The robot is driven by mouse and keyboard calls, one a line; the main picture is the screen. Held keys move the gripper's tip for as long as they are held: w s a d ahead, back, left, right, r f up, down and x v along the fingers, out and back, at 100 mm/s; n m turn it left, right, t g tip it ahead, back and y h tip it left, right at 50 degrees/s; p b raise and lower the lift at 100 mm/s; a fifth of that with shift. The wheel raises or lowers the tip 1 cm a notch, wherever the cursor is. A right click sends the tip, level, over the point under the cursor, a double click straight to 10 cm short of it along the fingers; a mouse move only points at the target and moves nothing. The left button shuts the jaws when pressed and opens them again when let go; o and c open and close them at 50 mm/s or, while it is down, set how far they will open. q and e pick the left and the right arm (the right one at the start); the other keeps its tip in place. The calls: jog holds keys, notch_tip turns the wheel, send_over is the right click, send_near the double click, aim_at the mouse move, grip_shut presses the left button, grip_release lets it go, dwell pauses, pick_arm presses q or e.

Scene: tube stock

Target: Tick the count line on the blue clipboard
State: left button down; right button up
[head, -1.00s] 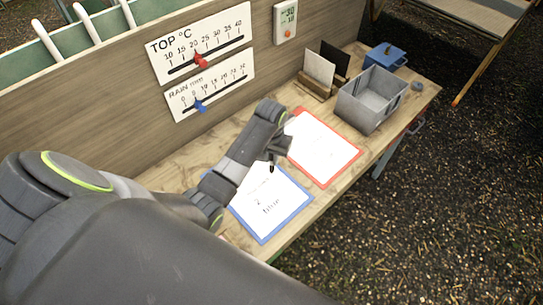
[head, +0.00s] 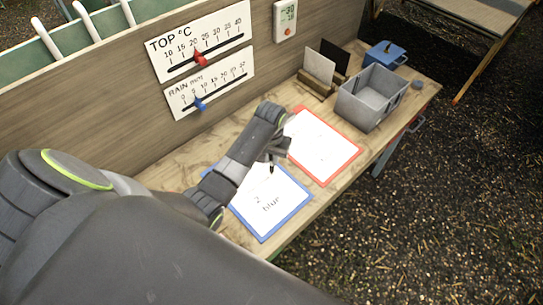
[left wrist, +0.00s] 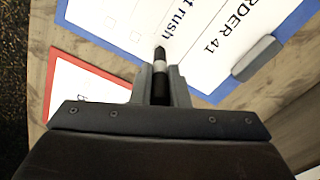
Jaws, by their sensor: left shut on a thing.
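The blue clipboard (head: 264,236) lies on the table with a white sheet on it, partly hidden by my left arm in the head view. In the left wrist view the blue clipboard (left wrist: 95,42) fills the upper part; its sheet shows small boxes, the words "ORDER 41" and a grey clip. My left gripper (head: 272,153) is over the far edge of the blue clipboard. It is shut on a dark pen (left wrist: 159,62) with a pale band, its tip pointing at the sheet. I cannot tell whether the tip touches the paper. My right gripper is not in view.
A red clipboard (head: 356,160) lies just beyond the blue one. A grey bin (head: 364,112), a wooden card holder (head: 313,87) and a blue box (head: 384,54) stand further back. A board with a temperature scale (head: 176,50) and rain scale (head: 182,109) rises behind the table.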

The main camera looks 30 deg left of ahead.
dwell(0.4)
pick_arm(q)
jog(key=shift+w+d, duration=0.15)
jog(key=shift+d, duration=0.15)
dwell(0.7)
jog(key=shift+w+a, duration=0.25)
jog(key=shift+w, duration=0.05)
jog(key=shift+w+a, duration=0.15)
jog(key=shift+w, duration=0.05)
jog(key=shift+r, duration=0.15)
dwell(0.5)
jog(key=shift+r, duration=1.4)
